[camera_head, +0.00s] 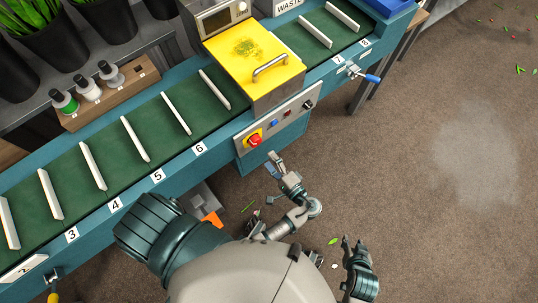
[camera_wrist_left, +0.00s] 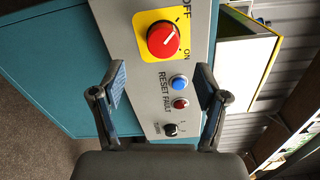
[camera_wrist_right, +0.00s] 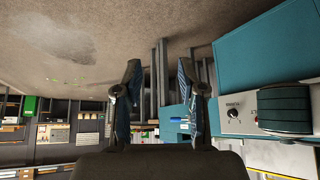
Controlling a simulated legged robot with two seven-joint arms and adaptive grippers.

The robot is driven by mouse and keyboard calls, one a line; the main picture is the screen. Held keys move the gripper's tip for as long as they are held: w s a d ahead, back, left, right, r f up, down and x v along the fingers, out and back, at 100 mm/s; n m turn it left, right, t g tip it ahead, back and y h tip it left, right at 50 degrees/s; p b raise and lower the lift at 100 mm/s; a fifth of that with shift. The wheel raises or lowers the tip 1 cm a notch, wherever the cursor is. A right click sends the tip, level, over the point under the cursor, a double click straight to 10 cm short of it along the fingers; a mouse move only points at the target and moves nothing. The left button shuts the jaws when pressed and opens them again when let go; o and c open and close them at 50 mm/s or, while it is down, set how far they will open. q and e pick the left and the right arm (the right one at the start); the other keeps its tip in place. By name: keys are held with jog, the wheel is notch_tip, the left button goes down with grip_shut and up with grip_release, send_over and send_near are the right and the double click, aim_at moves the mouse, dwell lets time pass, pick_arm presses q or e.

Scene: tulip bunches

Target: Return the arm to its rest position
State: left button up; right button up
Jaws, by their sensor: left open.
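My left gripper (camera_head: 273,164) is in front of the machine's control panel (camera_head: 280,118). In the left wrist view its two fingers (camera_wrist_left: 161,82) are spread with nothing between them. The red rotary knob (camera_wrist_left: 162,41) on its yellow plate is beyond the fingertips, apart from them; it also shows in the head view (camera_head: 254,139). Blue (camera_wrist_left: 179,82) and red (camera_wrist_left: 181,104) buttons show between the fingers. My right gripper (camera_head: 353,243) is low over the floor, right of my body. In the right wrist view its fingers (camera_wrist_right: 158,78) are apart and empty.
A green conveyor (camera_head: 110,145) with white dividers runs diagonally past a yellow-topped machine (camera_head: 250,60). A blue-handled crank (camera_head: 371,78) sticks out at its right end. Bottles (camera_head: 88,90) stand in a wooden rack behind. The brown floor (camera_head: 430,200) at right is mostly clear, with scattered leaves.

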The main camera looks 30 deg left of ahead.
pick_arm(q)
jog(key=shift+a+f, duration=0.1)
dwell(0.3)
jog(key=s+a+f+g+h+p, duration=0.25)
jog(key=s+f+h, duration=0.25)
jog(key=f, duration=0.4)
jog(key=s+a+f+g+h+p, duration=0.1)
jog(key=s+a+f+h+p, duration=0.25)
jog(key=f, duration=0.55)
jog(key=s+d+f+n+g+h+p, duration=0.1)
jog(key=s+f+n+h+p, duration=0.1)
jog(key=s+h, duration=0.2)
jog(key=s+d+f+n+h+p, duration=0.2)
jog(key=s+f+h, duration=0.1)
jog(key=s, duration=0.6)
jog(key=shift+s+f+g+h, duration=0.15)
jog(key=shift+f+g+h, duration=0.15)
jog(key=shift+h, duration=0.35)
pick_arm(e)
jog(key=s+d+f+g, duration=0.1)
jog(key=s+f, duration=0.2)
jog(key=f, duration=0.4)
jog(key=s+f+g, duration=0.2)
jog(key=s+f, duration=0.2)
jog(key=f, duration=0.3)
jog(key=s+d+f+g+h, duration=0.1)
jog(key=s+f+g, duration=0.1)
jog(key=s+f, duration=0.2)
notch_tip(320, 180, down, 3)
jog(key=shift+d, duration=0.35)
